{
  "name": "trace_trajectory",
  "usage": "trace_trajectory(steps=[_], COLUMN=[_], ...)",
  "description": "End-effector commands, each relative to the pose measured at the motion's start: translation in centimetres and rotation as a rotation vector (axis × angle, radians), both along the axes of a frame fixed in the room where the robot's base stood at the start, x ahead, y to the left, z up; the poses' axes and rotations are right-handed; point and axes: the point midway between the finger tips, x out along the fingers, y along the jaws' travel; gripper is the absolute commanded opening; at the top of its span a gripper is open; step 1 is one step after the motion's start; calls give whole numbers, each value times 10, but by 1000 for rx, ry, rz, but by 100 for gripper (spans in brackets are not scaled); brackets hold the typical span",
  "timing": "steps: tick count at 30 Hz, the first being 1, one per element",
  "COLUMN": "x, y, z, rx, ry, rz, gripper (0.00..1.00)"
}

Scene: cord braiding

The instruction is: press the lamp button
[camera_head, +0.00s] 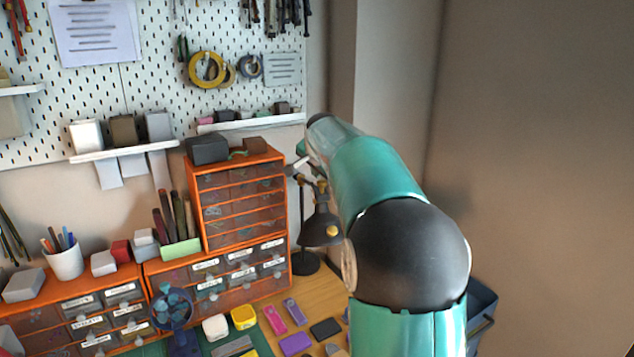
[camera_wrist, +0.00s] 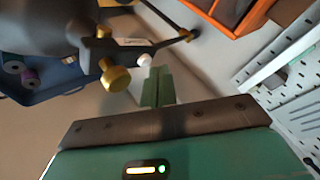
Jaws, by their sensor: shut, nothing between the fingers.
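The black desk lamp (camera_head: 321,228) stands on the wooden table beside the orange drawer tower, with a brass-coloured knob on its shade. In the wrist view its dark jointed arm and brass knobs (camera_wrist: 115,76) are close, just beyond and left of my fingertips. A small pale round part (camera_wrist: 143,60) shows beside the lamp's arm, very near the fingertips; I cannot tell whether it is the button or whether they touch. My gripper (camera_wrist: 157,72) is shut and empty, its green fingers together. In the head view my arm reaches above the lamp and hides most of the gripper.
The orange drawer tower (camera_head: 243,207) stands left of the lamp. A blue bin (camera_head: 482,309) is at the lower right, partly behind my arm. Small coloured items and a pink block (camera_head: 274,319) lie on the table (camera_head: 322,291). A pegboard (camera_head: 150,40) covers the back wall.

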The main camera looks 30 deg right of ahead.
Motion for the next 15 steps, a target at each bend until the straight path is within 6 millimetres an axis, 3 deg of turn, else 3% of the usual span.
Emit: trace_trajectory(steps=[7,15], x=[0,0], y=[0,-1], z=[5,29], rx=[-1,-2], ry=[0,-1], rz=[-1,-1], gripper=[0,0])
